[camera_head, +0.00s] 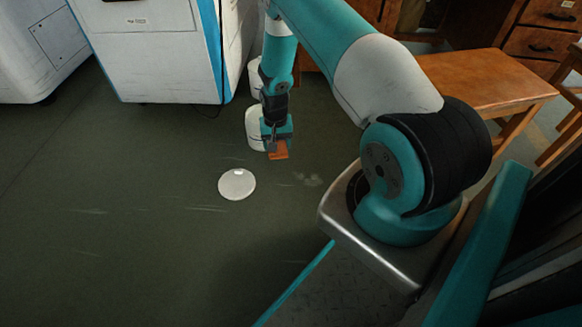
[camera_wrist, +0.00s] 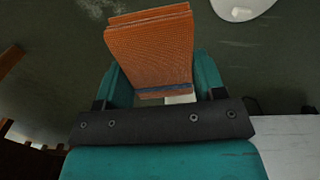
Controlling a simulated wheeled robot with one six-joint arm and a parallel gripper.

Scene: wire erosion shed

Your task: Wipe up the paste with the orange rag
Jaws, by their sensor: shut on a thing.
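My gripper (camera_head: 277,140) is shut on the orange rag (camera_head: 279,153) and holds it low over the dark green floor. In the wrist view the folded, ribbed rag (camera_wrist: 150,50) sticks out past my gripper (camera_wrist: 162,88). A pale, patchy smear, which looks like the paste (camera_head: 308,180), lies on the floor below and right of the rag in the head view. It also shows at the top left of the wrist view (camera_wrist: 97,8). I cannot tell the rag's exact height; it appears apart from the smear.
A round white disc (camera_head: 237,186) with a small pale piece on it lies left of the smear. White cylinders (camera_head: 256,132) stand close behind my gripper. A white and blue cabinet (camera_head: 150,60) is behind, a wooden bench (camera_head: 480,80) right. The floor at left is clear.

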